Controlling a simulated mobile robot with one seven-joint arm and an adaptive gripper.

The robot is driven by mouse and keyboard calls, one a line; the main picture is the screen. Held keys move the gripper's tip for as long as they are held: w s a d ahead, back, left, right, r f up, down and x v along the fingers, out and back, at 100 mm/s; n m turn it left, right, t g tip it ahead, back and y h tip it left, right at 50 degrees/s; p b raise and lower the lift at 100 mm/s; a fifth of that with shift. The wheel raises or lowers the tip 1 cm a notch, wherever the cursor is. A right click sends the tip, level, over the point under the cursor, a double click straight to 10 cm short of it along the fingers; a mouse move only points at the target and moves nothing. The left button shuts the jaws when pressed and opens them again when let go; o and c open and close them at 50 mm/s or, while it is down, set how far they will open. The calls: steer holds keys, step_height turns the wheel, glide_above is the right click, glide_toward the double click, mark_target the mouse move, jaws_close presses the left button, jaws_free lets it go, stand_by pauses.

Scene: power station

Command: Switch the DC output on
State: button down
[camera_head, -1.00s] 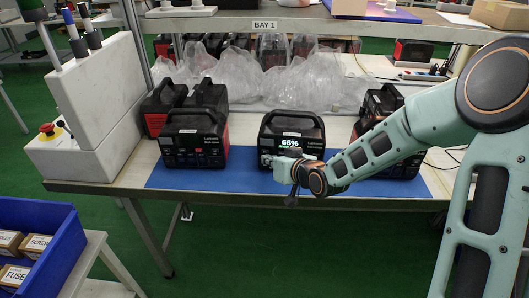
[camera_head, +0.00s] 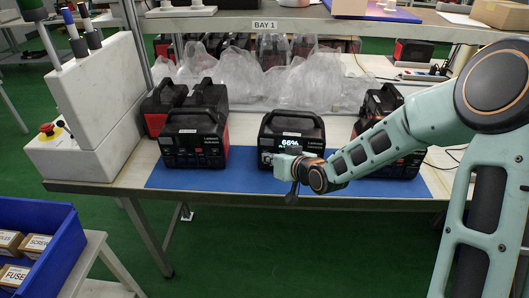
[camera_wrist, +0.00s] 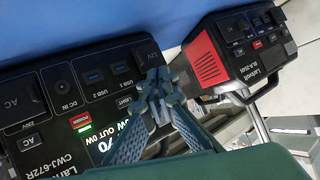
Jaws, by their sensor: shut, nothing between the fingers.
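The middle black power station (camera_head: 291,128) stands on the blue mat with its screen lit, reading about 66%. In the wrist view its front panel (camera_wrist: 40,70) shows tilted, with AC sockets, DC IN, two USB ports, a 12V socket and a LIGHT label. A red POWER label (camera_wrist: 80,121) has a green lit light below it. My gripper (camera_wrist: 160,80) is shut and empty in front of the panel, its tips near the 12V socket and LIGHT label. It covers part of the panel and screen; no DC output button can be made out. In the head view my gripper (camera_head: 280,165) is at the station's lower front.
Similar power stations stand to the left (camera_head: 193,138) and right (camera_head: 403,160); the right one is partly behind my arm. The blue mat (camera_head: 235,178) has bare room between them. Plastic bags (camera_head: 300,85) lie behind. A grey box with an emergency button (camera_head: 47,130) stands left.

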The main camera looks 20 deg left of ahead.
stand_by(0.4)
steer(key=shift+s, duration=0.5)
steer(key=shift+s+d+b, duration=0.15)
steer(key=shift+s+b, duration=0.05)
steer(key=shift+s, duration=0.8)
steer(key=shift+s+d+b, duration=0.15)
steer(key=shift+s+d, duration=0.05)
steer(key=shift+s, duration=0.75)
steer(key=shift+s+d+b, duration=0.15)
steer(key=shift+s+b, duration=0.05)
steer(key=shift+s, duration=0.8)
